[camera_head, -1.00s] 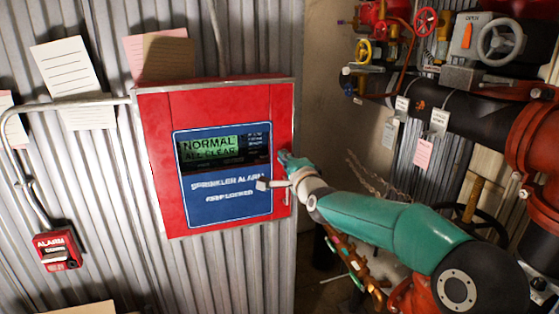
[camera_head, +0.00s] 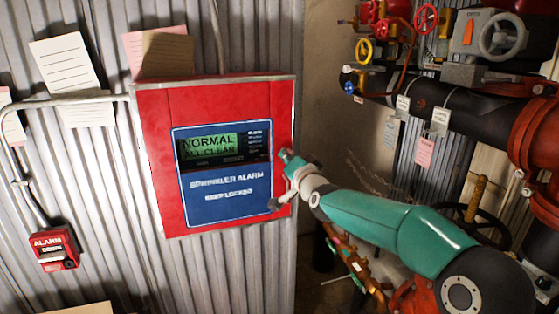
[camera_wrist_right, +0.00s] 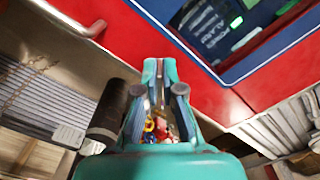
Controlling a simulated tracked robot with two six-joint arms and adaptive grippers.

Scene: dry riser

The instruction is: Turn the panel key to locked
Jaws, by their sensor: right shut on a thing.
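The red alarm panel (camera_head: 232,88) hangs on the corrugated wall. Its blue face (camera_head: 228,208) reads "SPRINKLER ALARM" and "KEEP LOCKED", and its green display (camera_head: 208,145) reads "NORMAL ALL CLEAR". My teal right gripper (camera_head: 287,157) is at the panel's right edge. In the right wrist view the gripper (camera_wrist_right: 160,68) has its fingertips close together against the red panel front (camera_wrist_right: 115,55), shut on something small. The key itself cannot be made out; the fingers hide that spot. My left gripper is not in view.
A red alarm pull box (camera_head: 54,248) hangs at the lower left, below a grey conduit (camera_head: 70,101). Paper notes (camera_head: 64,66) are on the wall. Pipes (camera_head: 455,112), valves and handwheels (camera_head: 500,37) crowd the right side, behind my right arm.

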